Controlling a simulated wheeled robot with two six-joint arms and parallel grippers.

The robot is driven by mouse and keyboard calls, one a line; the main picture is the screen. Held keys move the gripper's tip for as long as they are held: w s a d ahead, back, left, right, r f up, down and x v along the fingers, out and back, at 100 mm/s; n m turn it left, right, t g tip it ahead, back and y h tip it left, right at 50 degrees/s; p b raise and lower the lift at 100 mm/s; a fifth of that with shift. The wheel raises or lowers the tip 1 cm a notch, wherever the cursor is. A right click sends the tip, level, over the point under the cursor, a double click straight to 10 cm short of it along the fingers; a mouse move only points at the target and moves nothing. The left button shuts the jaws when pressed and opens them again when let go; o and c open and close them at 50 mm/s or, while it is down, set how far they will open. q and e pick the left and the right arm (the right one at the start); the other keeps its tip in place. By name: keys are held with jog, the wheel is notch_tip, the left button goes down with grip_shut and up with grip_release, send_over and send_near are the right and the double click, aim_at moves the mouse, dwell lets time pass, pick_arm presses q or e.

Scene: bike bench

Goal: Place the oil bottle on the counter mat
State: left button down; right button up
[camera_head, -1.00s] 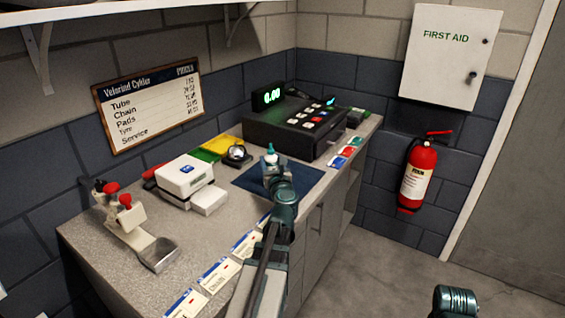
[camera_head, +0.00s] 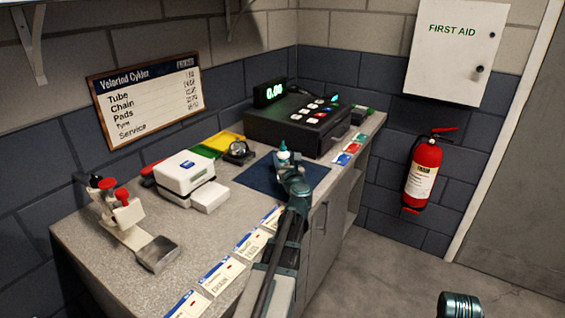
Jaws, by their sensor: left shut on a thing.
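The oil bottle (camera_head: 284,155) shows as a small white bottle with a teal tip, upright over the dark blue counter mat (camera_head: 258,179). My left gripper (camera_head: 286,169) is shut on the bottle, and the gripper and arm hide its lower part. I cannot tell whether the bottle's base touches the mat. The mat lies flat on the counter in front of the cash register. At the bottom right, part of my right arm shows, but its gripper is not in view.
The cash register (camera_head: 300,126) stands behind the mat. A bell (camera_head: 238,152), a white card printer (camera_head: 185,172) and a metal-trayed tool (camera_head: 157,254) stand to the left. Several cards (camera_head: 222,275) line the counter's front edge. A fire extinguisher (camera_head: 423,175) hangs at right.

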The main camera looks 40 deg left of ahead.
pick_arm(q)
jog(key=shift+f, duration=0.1)
jog(key=shift+c, duration=1.4)
grip_release()
jog(key=shift+r, duration=0.35)
jog(key=v, duration=1.2)
jog(key=shift+d+f, duration=0.1)
